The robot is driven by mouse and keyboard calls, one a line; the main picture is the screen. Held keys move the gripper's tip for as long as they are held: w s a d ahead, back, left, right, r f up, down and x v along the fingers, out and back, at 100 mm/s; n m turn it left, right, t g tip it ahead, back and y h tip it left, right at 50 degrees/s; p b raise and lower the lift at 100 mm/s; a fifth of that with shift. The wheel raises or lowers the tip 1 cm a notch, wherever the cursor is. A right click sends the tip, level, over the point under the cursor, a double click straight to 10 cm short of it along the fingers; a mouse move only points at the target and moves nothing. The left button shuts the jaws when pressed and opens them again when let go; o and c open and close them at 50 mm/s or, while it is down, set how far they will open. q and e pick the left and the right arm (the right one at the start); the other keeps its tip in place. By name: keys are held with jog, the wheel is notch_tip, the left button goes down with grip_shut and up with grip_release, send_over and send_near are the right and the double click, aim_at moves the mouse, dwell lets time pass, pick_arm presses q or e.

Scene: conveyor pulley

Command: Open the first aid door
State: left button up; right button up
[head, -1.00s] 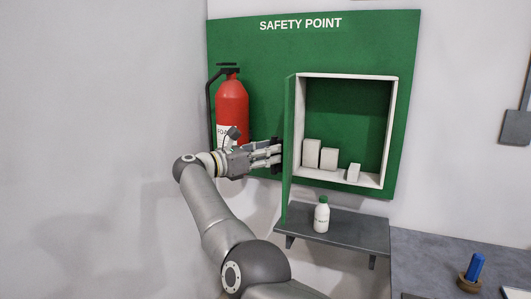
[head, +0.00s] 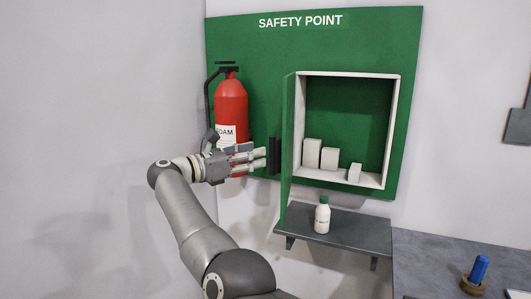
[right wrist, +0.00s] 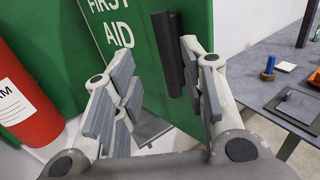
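The green first aid door (head: 289,150) stands swung open at the left side of the white-framed cabinet (head: 391,125). Its dark handle (head: 274,156) sticks out on the left face. In the right wrist view the door (right wrist: 125,20) shows the words FIRST AID, with the black handle (right wrist: 169,55) beside them. My right gripper (head: 264,158) is left of the handle, in front of the extinguisher. In the right wrist view its fingers (right wrist: 160,85) are spread apart with nothing between the pads; the handle lies beyond them, nearer the right finger. My left gripper is not in view.
A red fire extinguisher (head: 231,105) hangs left of the cabinet. White boxes (head: 329,158) stand inside it. A white bottle (head: 322,216) with a green cap stands on the grey shelf (head: 355,232) below. A worktop (head: 430,258) with a blue-handled item (head: 476,270) is at the right.

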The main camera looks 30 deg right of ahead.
jog(key=s+a, duration=0.1)
jog(key=a, duration=0.5)
jog(key=shift+s+a, duration=0.2)
jog(key=shift+s, duration=0.15)
jog(key=shift+r, duration=0.1)
